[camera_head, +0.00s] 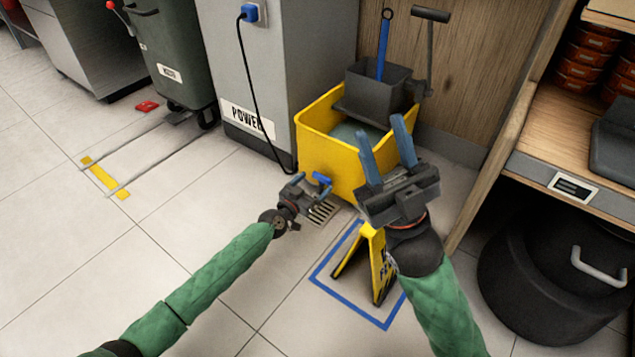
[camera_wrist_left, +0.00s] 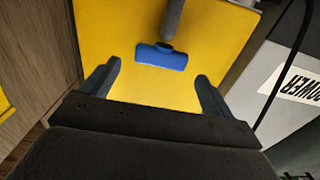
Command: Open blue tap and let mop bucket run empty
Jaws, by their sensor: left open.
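The yellow mop bucket (camera_head: 335,158) stands against the wall, with grey-green water (camera_head: 352,133) visible inside. A blue tap (camera_head: 322,179) sits low on its front; in the left wrist view the blue tap handle (camera_wrist_left: 160,56) lies crosswise on a grey pipe against the yellow wall. My left gripper (camera_head: 311,185) is open at the tap. In its wrist view the handle is ahead of and between the two fingertips (camera_wrist_left: 155,80), with a gap to each. My right gripper (camera_head: 385,145) is open and empty in front of the bucket's right side, hiding part of it.
A floor drain grate (camera_head: 322,211) lies below the tap. A yellow floor sign (camera_head: 378,262) stands in a blue floor outline (camera_head: 330,287). A grey POWER cabinet (camera_head: 255,75) with a hanging black cable is left of the bucket. A wooden counter (camera_head: 530,125) is right.

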